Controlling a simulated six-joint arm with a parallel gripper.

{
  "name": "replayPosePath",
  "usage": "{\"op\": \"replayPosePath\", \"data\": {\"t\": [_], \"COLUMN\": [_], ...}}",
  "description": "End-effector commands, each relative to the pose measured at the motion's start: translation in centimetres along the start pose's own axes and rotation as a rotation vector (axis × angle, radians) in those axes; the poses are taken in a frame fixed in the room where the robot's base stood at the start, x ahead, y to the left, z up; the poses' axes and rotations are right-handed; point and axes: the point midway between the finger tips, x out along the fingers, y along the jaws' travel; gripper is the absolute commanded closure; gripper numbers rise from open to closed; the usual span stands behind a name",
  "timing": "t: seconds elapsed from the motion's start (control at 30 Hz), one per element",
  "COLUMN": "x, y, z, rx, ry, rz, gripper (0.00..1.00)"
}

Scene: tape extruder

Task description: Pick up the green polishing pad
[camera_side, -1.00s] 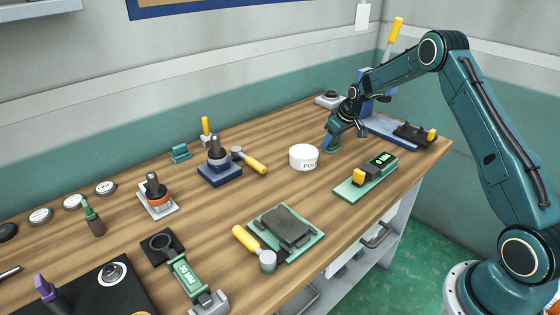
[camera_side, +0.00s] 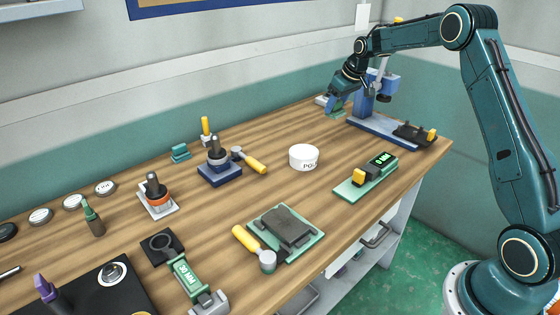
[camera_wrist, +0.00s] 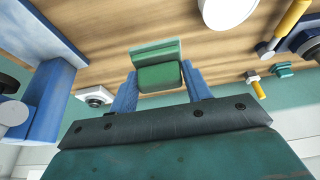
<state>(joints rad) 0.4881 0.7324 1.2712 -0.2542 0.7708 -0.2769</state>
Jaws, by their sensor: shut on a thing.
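My gripper (camera_side: 342,101) is in the air above the far end of the bench, beside the blue press. It is shut on the green polishing pad (camera_wrist: 160,76), a small green block with a wider flat part. In the wrist view, the two blue fingers of my gripper (camera_wrist: 158,84) press on its left and right sides. In the side view, the pad (camera_side: 336,113) shows just below the fingers, clear of the wood, small and partly hidden.
The blue press (camera_side: 364,103) stands right of my gripper. A white round pot (camera_side: 304,156) sits in front of it. A small teal block (camera_side: 180,152) and a tool on a blue base (camera_side: 219,172) stand left. Bare wood lies between the pot and press.

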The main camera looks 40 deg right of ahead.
Motion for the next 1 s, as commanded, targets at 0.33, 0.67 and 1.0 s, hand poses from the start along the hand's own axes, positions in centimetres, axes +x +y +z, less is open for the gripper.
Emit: {"op": "replayPosePath", "data": {"t": [0.33,0.67,1.0], "x": [-5.3,-6.6,-6.5], "y": [0.1,0.0,0.0], "z": [-2.2,-2.7,-2.7], "rx": [0.000,0.000,0.000], "ry": [0.002,0.000,0.000], "rz": [0.002,0.001,0.001], "gripper": [0.75,0.75,0.75]}}
